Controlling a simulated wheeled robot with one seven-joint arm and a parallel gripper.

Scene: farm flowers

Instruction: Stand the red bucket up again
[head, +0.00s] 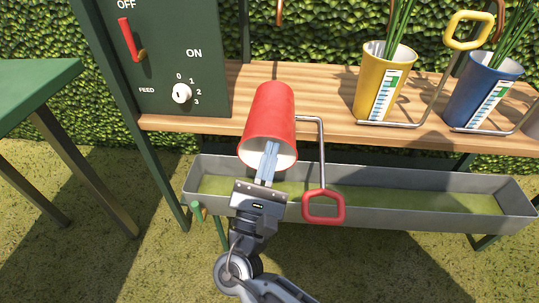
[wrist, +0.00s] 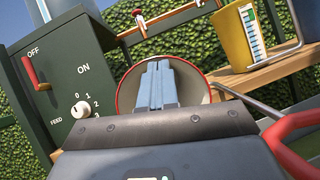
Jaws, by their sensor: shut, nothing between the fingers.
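The red bucket (head: 268,108) lies tipped on its side at the front of the wooden shelf, its mouth facing me and jutting past the shelf edge. Its pale inside and red rim also show in the wrist view (wrist: 122,98). A grey bent rod with a red grip loop (head: 323,206) sticks out at its right and hangs in front of the trough. My gripper (head: 269,149) points into the bucket's mouth with its fingers shut together and nothing between them. In the wrist view the fingers (wrist: 160,68) stand near the middle of the opening. I cannot tell whether they touch the inner wall.
A yellow bucket (head: 373,95) and a blue bucket (head: 475,101) stand upright with stems on the shelf (head: 325,83) at right. A dark green switch panel (head: 165,85) stands at left. A grey trough (head: 410,219) runs below the shelf edge. A green table (head: 30,92) is at far left.

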